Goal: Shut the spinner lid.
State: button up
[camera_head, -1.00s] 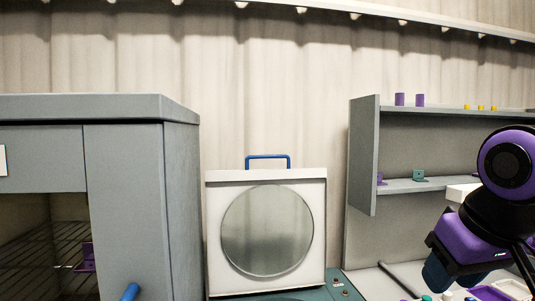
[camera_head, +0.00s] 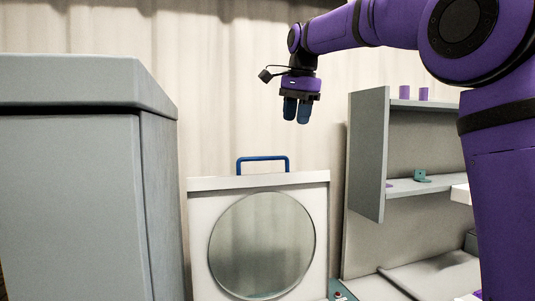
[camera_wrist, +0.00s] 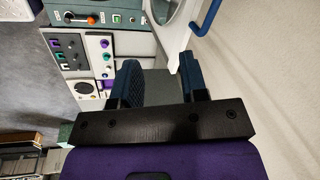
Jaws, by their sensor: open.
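The spinner lid (camera_head: 199,232) stands upright and open, a white panel with a round grey window (camera_head: 262,245). A blue bar handle (camera_head: 263,159) sits on its top edge. The wrist view shows the handle (camera_wrist: 208,20) at top right and part of the lid (camera_wrist: 172,35) beside it. My gripper (camera_head: 297,112) hangs fingers-down above and slightly right of the handle, apart from it. Its two blue fingers (camera_wrist: 162,80) are open with nothing between them. The spinner's lower body is mostly out of the head view.
A tall grey cabinet (camera_head: 75,200) stands close on the left. A grey shelf unit (camera_head: 368,155) with small purple and teal parts stands on the right. In the wrist view, control panels with knobs (camera_wrist: 90,55) lie below. The wall is close behind the lid.

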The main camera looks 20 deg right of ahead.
jog(key=w+a+m+g, duration=0.1)
jog(key=w+a+m, duration=0.3)
jog(key=w, duration=0.6)
jog(key=shift+h, duration=0.3)
jog(key=f, duration=0.7)
jog(key=w+f, duration=0.1)
jog(key=f, duration=0.2)
jog(key=shift+a+f, duration=0.15)
jog(key=shift+f, duration=0.25)
grip_shut()
